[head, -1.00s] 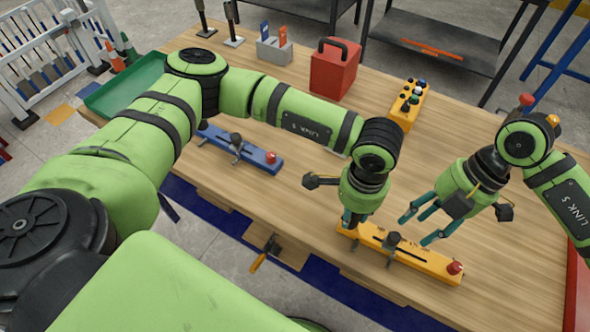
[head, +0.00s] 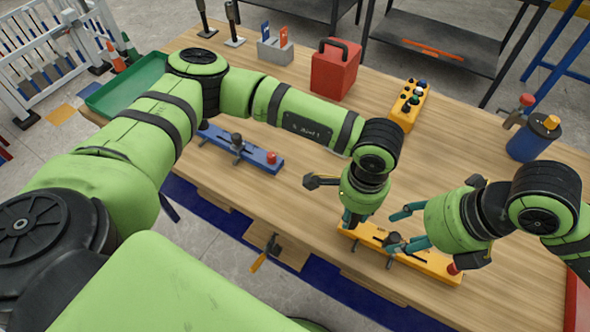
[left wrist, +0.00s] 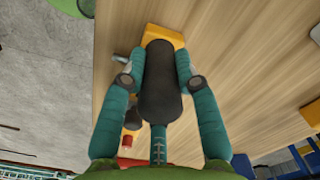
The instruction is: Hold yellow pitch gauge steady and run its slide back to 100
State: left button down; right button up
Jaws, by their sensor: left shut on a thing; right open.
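The yellow pitch gauge (head: 436,264) lies near the front edge of the wooden table, with a dark slide knob (head: 393,239) near its middle and a red knob (head: 454,268) at its right end. My left gripper (head: 350,221) is shut at the gauge's left end. In the left wrist view its teal fingers (left wrist: 160,82) close on a dark rounded grip (left wrist: 160,75) over the yellow body (left wrist: 163,33). My right gripper (head: 401,231) is open, fingers spread at the slide knob, partly hiding it. Contact is unclear. The scale marks are unreadable.
A blue gauge (head: 260,157) lies to the left on the table. A red case (head: 335,72), a yellow button box (head: 408,108) and a blue canister (head: 528,143) stand further back. A green tray (head: 125,84) is at the far left. The table's middle is clear.

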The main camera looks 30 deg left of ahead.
jog(key=s+a+r+m+g+y, duration=0.3)
jog(key=s+a+r+y, duration=0.1)
jog(key=a+r, duration=0.4)
jog(key=s+a+r+m+g+y, duration=0.3)
jog(key=s+a+r+m+y, duration=0.1)
jog(key=a+r+y, duration=0.3)
jog(key=shift+s+a+r+g, duration=0.25)
jog(key=shift+a+r+g, duration=0.15)
jog(key=shift+a, duration=0.25)
